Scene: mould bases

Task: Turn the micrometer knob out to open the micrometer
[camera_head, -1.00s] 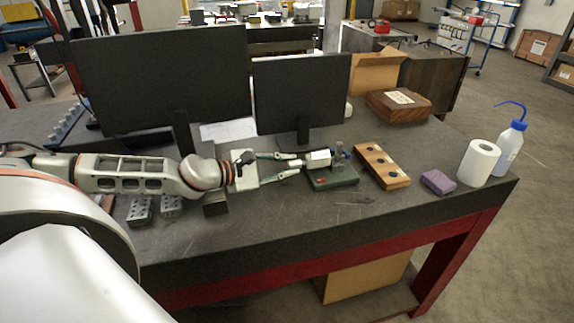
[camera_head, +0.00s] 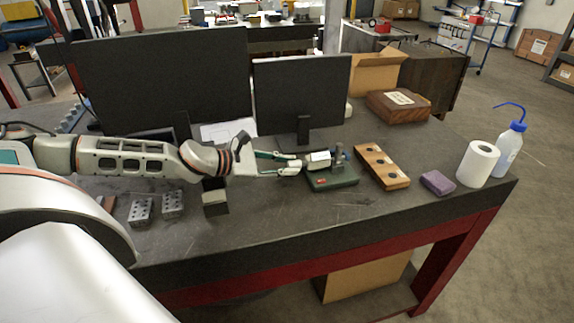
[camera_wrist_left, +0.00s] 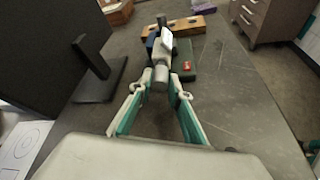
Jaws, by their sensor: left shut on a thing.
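The micrometer (camera_head: 319,158) sits on a dark green base (camera_head: 333,179) on the workbench, in front of the smaller monitor. In the left wrist view its knob end (camera_wrist_left: 160,76) points towards me, with the lighter body and the green base (camera_wrist_left: 184,60) beyond. My left gripper (camera_head: 299,164) reaches in from the left, level with the micrometer. Its fingertips (camera_wrist_left: 161,88) are closed on either side of the knob. The gap between the measuring faces is too small to make out. My right gripper is not in view.
A wooden block with holes (camera_head: 382,166), a purple sponge (camera_head: 437,183), a paper roll (camera_head: 478,163) and a blue-capped bottle (camera_head: 509,146) stand to the right. Two monitors (camera_head: 160,80) rise behind my arm. Metal blocks (camera_head: 140,211) lie at the left front. The front middle is mostly clear.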

